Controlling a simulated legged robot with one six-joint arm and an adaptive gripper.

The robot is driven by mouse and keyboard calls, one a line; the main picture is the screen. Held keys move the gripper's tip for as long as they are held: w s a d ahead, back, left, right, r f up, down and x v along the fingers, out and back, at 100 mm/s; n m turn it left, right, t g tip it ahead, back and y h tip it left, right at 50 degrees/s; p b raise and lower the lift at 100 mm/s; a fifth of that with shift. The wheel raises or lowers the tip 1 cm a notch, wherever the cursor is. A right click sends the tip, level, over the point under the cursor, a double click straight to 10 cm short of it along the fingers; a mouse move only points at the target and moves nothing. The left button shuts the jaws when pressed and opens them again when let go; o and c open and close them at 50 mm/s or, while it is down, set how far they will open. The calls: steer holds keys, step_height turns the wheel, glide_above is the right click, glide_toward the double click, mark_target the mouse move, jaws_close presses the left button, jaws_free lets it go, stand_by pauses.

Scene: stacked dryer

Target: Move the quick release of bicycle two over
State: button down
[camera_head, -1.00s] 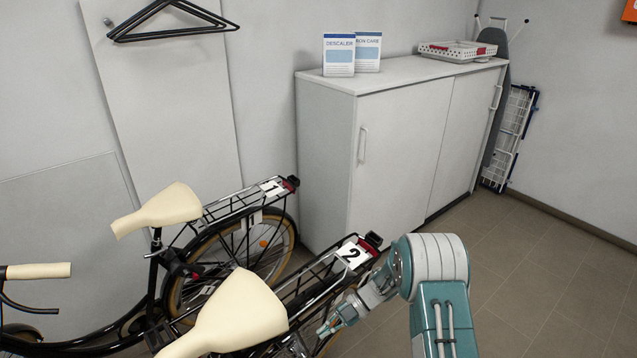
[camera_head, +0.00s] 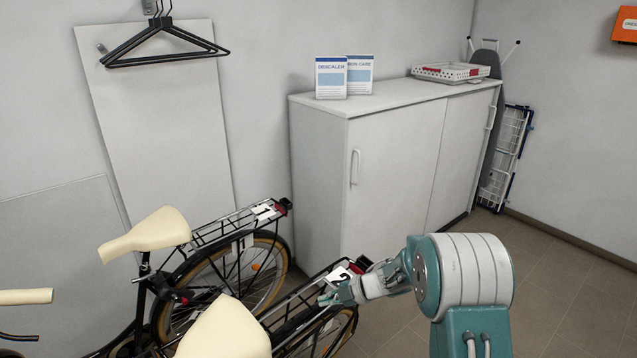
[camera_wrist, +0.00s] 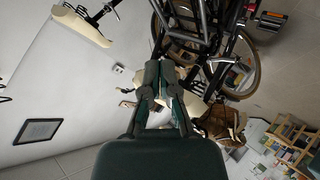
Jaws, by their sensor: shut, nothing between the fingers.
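Bicycle two shows in the head view by its cream saddle (camera_head: 225,332), cut by the bottom edge, and its black rear rack (camera_head: 290,308) with a "2" plate (camera_head: 339,274). Its quick release cannot be made out; the saddle hides the area below it. My gripper (camera_head: 328,298) is shut and empty, beside the rack and in front of part of the plate in this view. Whether it touches the rack cannot be told. In the wrist view, my gripper (camera_wrist: 163,72) points toward a dark bicycle frame (camera_wrist: 205,45), with nothing between its fingers.
Bicycle one, with its cream saddle (camera_head: 147,232) and "1" plate (camera_head: 263,210), stands close behind to the left. A white cabinet (camera_head: 395,165) stands against the back wall. Tiled floor (camera_head: 570,300) is clear at right. The wrist view shows a brown bag (camera_wrist: 222,122).

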steer(key=w+d+r+m+t+h, duration=0.2)
steer(key=r+m+t, duration=0.15)
steer(key=r, duration=0.35)
steer(key=w+d+r+m+t+h, duration=0.2)
steer(key=d+r+m+t, duration=0.15)
steer(key=r, duration=0.35)
steer(key=s+d+r+m+t+h, duration=0.2)
steer(key=s+d+r+m+h, duration=0.6)
steer(key=s+d+r+m, duration=0.35)
steer(key=s+a+f+m+g, duration=0.1)
steer(key=s+m+g, duration=0.1)
steer(key=s, duration=0.6)
steer(key=s+a+f+m+g+y, duration=0.1)
steer(key=s+m+g, duration=0.1)
steer(key=s, duration=0.7)
steer(key=s+a+f+m+g, duration=0.1)
steer(key=s+a+m+g, duration=0.1)
steer(key=s, duration=0.6)
steer(key=shift+s+f+m, duration=0.35)
steer(key=shift+s, duration=0.05)
